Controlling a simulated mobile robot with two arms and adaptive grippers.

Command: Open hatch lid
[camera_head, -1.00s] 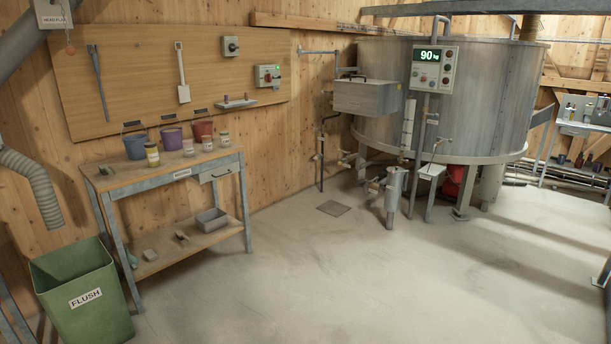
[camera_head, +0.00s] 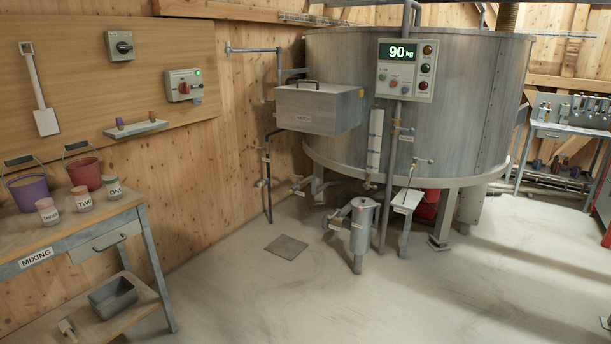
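A grey metal hatch box is mounted on the left side of the large round mixer tank (camera_head: 450,110). Its flat lid (camera_head: 330,91) is shut, with a dark handle (camera_head: 303,83) on top toward the left. The front face of the box (camera_head: 308,112) carries a small label too small to read. Neither of my grippers is in the view.
A control panel (camera_head: 405,70) reading 90 kg stands right of the box. Pipes and a small metal canister (camera_head: 362,225) stand below. A workbench (camera_head: 75,238) marked MIXING is at the left. The floor in front (camera_head: 320,300) is clear.

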